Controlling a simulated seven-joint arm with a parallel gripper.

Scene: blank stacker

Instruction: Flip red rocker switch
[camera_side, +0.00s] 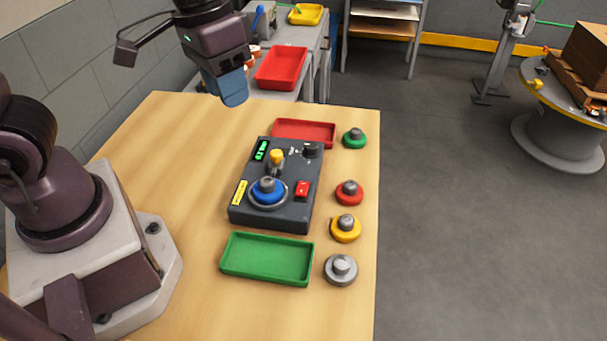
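The red rocker switch (302,188) sits on the right part of the top face of a dark grey control box (296,215). Which way the rocker is tipped is too small to tell. The box stands on the wooden table and also carries a yellow-topped lever, a black knob, a green display and a blue round piece with a grey knob. My gripper (235,101) hangs in the air to the upper left of the box, well apart from the switch. Its blue finger end points down. I cannot see a gap between the fingers, and nothing shows held in it.
A green tray (267,260) lies in front of the box and a red tray (303,125) behind it. Green, red (349,193), yellow (345,229) and grey (340,270) knobbed discs line the table's right side. The wooden table (180,150) is clear left of the box.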

